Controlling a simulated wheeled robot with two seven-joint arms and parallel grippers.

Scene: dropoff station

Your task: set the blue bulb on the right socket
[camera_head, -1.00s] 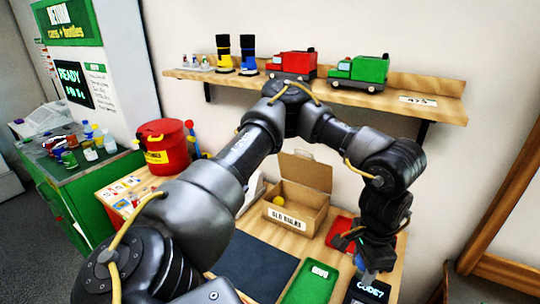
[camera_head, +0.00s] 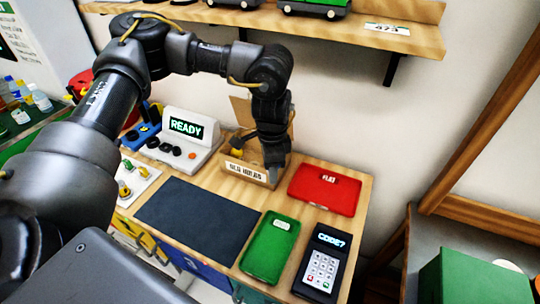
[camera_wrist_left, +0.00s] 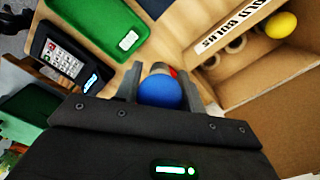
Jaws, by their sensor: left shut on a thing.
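My left gripper (camera_head: 273,172) points down at the right side of the cardboard box marked old bulbs (camera_head: 245,172). In the left wrist view the gripper (camera_wrist_left: 158,88) is shut on the round blue bulb (camera_wrist_left: 160,92), which sits between the fingers. The bulb does not show in the head view. A white console (camera_head: 200,137) with a READY screen stands left of the box, with black round parts (camera_head: 165,147) on its front. I cannot tell which of these, if any, is the right socket. My right gripper is not in view.
A yellow bulb (camera_wrist_left: 281,25) lies in the box. A red tray (camera_head: 325,190), a green tray (camera_head: 270,248) and a keypad (camera_head: 322,262) lie to the right and front. A dark mat (camera_head: 202,215) is bare. A shelf (camera_head: 395,36) runs above.

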